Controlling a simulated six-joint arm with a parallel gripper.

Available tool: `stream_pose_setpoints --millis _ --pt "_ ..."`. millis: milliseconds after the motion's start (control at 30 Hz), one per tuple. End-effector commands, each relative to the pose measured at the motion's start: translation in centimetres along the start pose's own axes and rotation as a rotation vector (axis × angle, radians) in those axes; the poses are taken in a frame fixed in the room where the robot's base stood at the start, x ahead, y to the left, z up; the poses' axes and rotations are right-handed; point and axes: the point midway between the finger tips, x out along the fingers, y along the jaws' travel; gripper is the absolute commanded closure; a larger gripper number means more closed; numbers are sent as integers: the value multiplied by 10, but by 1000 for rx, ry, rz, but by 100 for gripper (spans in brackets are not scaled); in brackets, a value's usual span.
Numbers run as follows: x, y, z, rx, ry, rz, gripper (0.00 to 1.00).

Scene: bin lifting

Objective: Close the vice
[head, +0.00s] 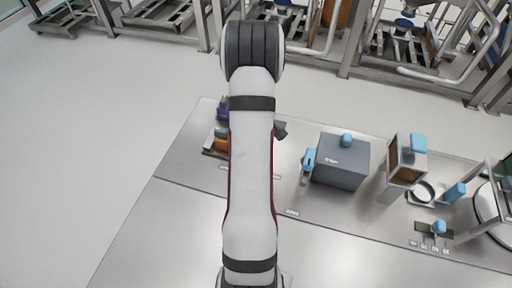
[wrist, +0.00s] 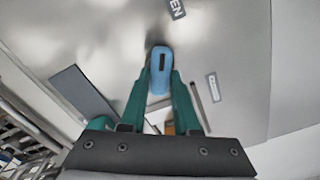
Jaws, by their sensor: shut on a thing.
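In the wrist view, my gripper (wrist: 161,84) has its two green fingers closed on the sides of a blue handle (wrist: 160,62) with a dark slot in its top. What the handle joins below is hidden by the fingers and gripper body, and I cannot clearly make out the vice or its jaw gap. A small orange part (wrist: 169,128) shows between the fingers, nearer the gripper body. In the head view, my own arm covers the gripper and the blue handle it holds. A dark grey piece (head: 280,130) sticks out just right of the arm.
Left of my arm stand a purple item (head: 222,115) and an orange item (head: 221,144). To the right are a grey box (head: 341,165) with blue handles, an orange-sided stand (head: 407,160) and more blue-handled fixtures. The front of the metal table (head: 180,230) is clear.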

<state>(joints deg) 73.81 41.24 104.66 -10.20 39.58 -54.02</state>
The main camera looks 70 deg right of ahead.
Motion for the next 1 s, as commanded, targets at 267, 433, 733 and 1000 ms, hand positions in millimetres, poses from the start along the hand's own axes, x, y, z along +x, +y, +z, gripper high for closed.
stream_pose_setpoints --millis 267,433,733,1000 --pt "0 0 0 5 0 0 100" --pt "0 0 0 46 0 0 100" --pt "-1 1 0 257 0 0 100" --pt "-1 1 0 515 0 0 100"
